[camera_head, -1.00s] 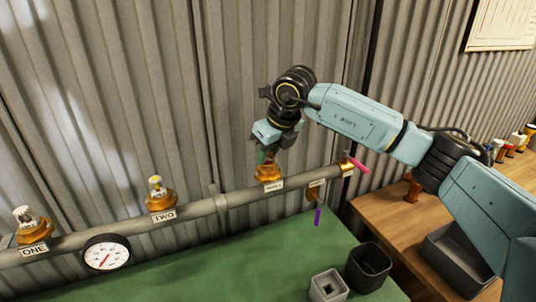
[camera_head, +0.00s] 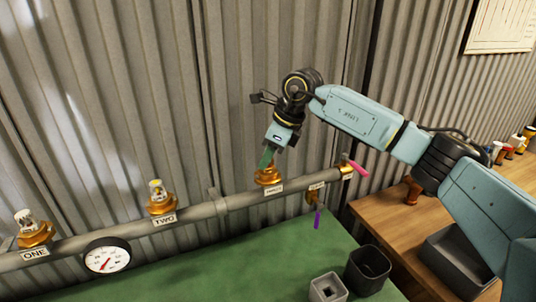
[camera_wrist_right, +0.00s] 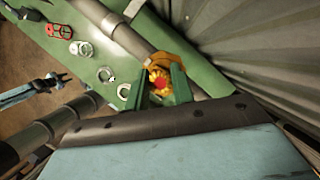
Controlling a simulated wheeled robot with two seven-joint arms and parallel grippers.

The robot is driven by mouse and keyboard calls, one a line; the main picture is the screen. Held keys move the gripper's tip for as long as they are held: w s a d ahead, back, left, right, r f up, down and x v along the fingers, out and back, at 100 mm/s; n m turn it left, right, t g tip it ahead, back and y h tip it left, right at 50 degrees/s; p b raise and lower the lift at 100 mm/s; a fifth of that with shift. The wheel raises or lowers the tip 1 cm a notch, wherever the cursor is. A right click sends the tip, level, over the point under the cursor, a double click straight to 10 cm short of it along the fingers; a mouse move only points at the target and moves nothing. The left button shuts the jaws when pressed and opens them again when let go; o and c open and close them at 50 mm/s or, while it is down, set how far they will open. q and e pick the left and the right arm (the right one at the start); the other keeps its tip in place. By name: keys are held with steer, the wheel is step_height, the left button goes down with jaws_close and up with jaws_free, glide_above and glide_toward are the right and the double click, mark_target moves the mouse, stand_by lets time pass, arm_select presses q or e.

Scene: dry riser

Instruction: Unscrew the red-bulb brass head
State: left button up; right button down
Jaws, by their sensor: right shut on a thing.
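The red-bulb brass head sits on the third fitting of the grey pipe (camera_head: 236,200). Its brass base (camera_head: 268,177) shows in the head view, and its red centre (camera_wrist_right: 160,80) shows between the fingers in the right wrist view. My right gripper (camera_head: 267,160) points down over it from above, with its green fingers shut on the head. In the right wrist view the fingers (camera_wrist_right: 163,90) stand on both sides of it. The fingers hide the bulb in the head view.
Brass heads with a clear bulb at ONE (camera_head: 36,233) and a yellow bulb at TWO (camera_head: 160,198) stand on the pipe. A gauge (camera_head: 107,256) hangs below. A pink lever (camera_head: 358,167) is close on the right.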

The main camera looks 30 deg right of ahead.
stand_by(0.3)
steer(key=n+g, duration=0.1)
steer(key=n, duration=0.2)
steer(key=shift+y, duration=0.3)
steer(key=shift+n+g+p, duration=0.4)
steer(key=shift+n+g, duration=0.2)
steer(key=shift+n, duration=0.8)
steer(key=shift+f, duration=0.1)
steer(key=c, duration=1.1)
jaws_free()
